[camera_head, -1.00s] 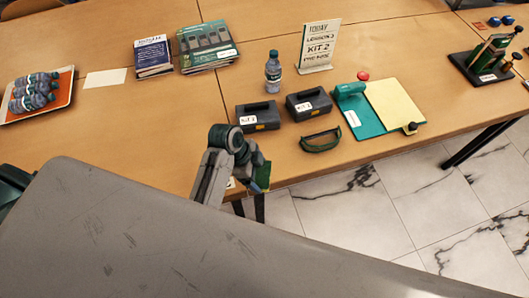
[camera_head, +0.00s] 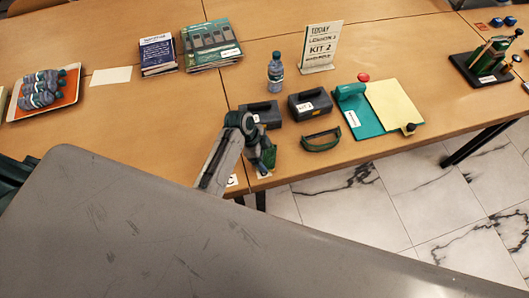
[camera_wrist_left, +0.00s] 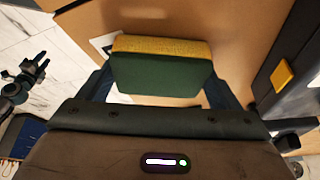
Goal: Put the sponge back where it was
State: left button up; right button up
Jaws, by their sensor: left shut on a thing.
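A green and yellow sponge (camera_wrist_left: 160,70) is held between the two fingers of my left gripper (camera_wrist_left: 157,88) in the left wrist view. In the head view the left gripper (camera_head: 265,157) is near the table's front edge, in front of the dark kit boxes, and the sponge (camera_head: 268,161) shows only as a small green patch. A white card (camera_head: 262,174) lies on the table beside the gripper; in the wrist view a white card (camera_wrist_left: 102,43) is partly hidden by the sponge. I cannot tell whether the sponge touches the table. My right gripper is not seen in the head view.
Two dark kit boxes (camera_head: 310,103) stand behind the gripper, with green goggles (camera_head: 321,141) to its right. A bottle (camera_head: 275,71), a sign (camera_head: 321,46) and a teal clipboard (camera_head: 365,122) are nearby.

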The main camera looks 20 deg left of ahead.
pick_arm(q)
jog(key=o, duration=0.7)
jog(key=shift+r, duration=0.1)
jog(key=shift+b+v, duration=1.15)
jog(key=shift+v, duration=4.8)
